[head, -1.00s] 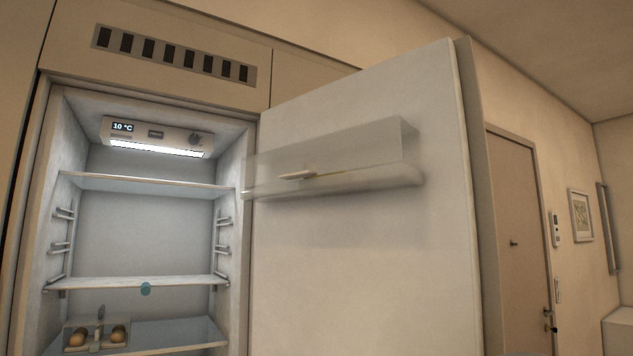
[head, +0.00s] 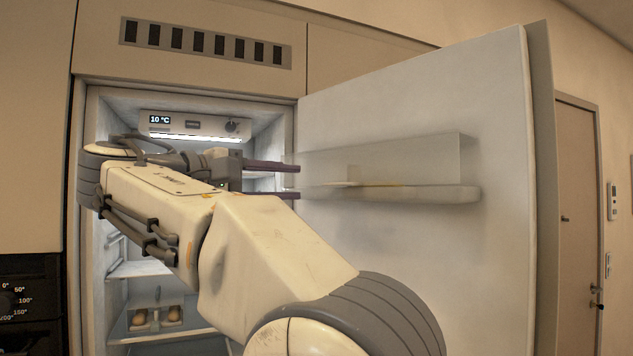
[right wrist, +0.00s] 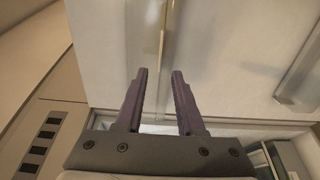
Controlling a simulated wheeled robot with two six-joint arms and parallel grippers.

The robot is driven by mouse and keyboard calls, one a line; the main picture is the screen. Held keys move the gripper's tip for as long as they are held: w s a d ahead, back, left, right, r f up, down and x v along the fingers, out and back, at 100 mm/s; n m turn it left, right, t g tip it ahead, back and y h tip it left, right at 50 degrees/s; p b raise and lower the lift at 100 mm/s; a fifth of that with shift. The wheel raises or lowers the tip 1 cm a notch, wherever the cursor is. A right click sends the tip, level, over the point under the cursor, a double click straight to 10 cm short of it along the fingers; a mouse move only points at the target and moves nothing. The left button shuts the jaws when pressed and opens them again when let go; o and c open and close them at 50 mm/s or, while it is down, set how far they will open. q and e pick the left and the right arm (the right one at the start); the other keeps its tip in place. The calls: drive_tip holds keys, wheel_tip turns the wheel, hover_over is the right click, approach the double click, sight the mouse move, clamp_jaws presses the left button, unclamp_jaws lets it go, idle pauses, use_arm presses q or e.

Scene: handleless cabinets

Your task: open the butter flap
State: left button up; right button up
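The butter flap (head: 400,160) is a clear, frosted panel on the inside of the open fridge door. It stands over a pale ledge (head: 440,195) and looks closed. My right gripper (head: 299,182) is at the flap's left end, with its two purple fingers apart, one above the other. In the right wrist view the open fingers (right wrist: 160,74) point at the white door, and a narrow clear strip of the flap or ledge (right wrist: 158,30) runs up the picture between them. Contact cannot be told. My left gripper is not in view.
The fridge door (head: 420,270) stands wide open on the right. The lit fridge interior, partly hidden by my right arm, has glass shelves and an egg tray (head: 155,318). Another clear door part (right wrist: 298,75) shows in the right wrist view. A vent (head: 205,42) is above.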

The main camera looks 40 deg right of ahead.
sight(335, 184)
drive_tip(key=d+p, duration=0.2)
drive_tip(key=d, duration=0.8)
drive_tip(key=shift+w, duration=0.45)
clamp_jaws()
idle(0.7)
